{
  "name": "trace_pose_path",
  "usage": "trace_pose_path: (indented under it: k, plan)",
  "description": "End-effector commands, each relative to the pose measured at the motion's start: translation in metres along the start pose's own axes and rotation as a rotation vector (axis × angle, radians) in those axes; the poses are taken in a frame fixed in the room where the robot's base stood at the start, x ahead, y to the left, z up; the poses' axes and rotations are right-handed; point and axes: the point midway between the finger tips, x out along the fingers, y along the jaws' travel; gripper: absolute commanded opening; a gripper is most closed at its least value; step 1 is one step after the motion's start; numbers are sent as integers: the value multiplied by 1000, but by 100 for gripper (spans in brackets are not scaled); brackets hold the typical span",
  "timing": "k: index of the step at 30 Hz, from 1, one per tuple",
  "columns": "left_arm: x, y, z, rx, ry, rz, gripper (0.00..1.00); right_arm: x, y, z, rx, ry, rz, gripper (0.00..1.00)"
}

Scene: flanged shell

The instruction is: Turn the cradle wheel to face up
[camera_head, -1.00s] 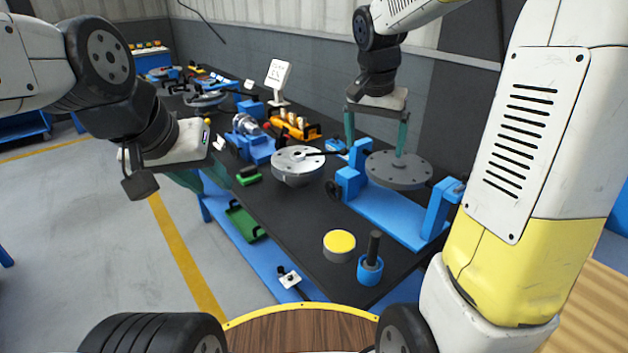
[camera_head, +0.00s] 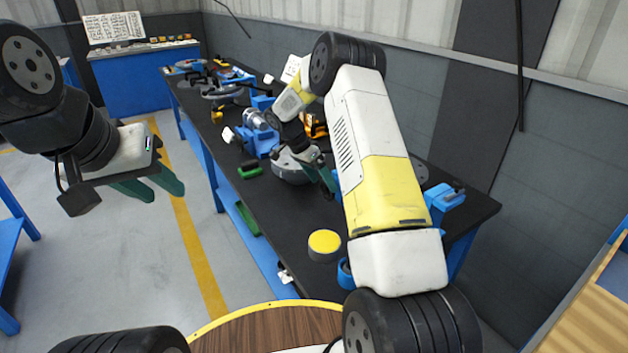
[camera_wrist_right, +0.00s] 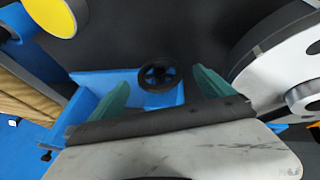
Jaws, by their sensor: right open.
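The black cradle wheel (camera_wrist_right: 158,75) shows in the right wrist view as a spoked handwheel by the blue cradle (camera_wrist_right: 95,88). It appears between the two teal fingers of my open right gripper (camera_wrist_right: 161,79); I cannot tell whether they touch it. In the head view my right gripper (camera_head: 325,175) is beside the grey round shell, and my arm hides the wheel and most of the cradle. One cradle post (camera_head: 443,199) and a sliver of its grey disc (camera_head: 420,172) show. My left gripper (camera_head: 153,188) is open and empty, left of the bench over the floor.
The grey round shell (camera_head: 288,168) sits on the black bench (camera_head: 275,215) and fills the right of the wrist view (camera_wrist_right: 280,62). A yellow-topped cylinder (camera_head: 324,243) stands near the front edge. A blue clamp (camera_head: 258,135) and a green block (camera_head: 250,170) lie farther back.

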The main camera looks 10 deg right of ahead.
Motion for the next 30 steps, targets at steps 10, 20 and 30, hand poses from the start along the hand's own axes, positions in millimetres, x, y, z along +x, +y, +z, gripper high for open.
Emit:
trace_pose_path:
  k: [10, 20, 30]
  plan:
    - [0, 0, 0, 0, 0, 0, 36, 46, 0, 1, -3, -2, 1, 92]
    - [0, 0, 0, 0, 0, 0, 36, 50, 0, 0, -2, -1, -1, 92]
    - [0, 0, 0, 0, 0, 0, 36, 50, 0, 0, -2, -1, -1, 30]
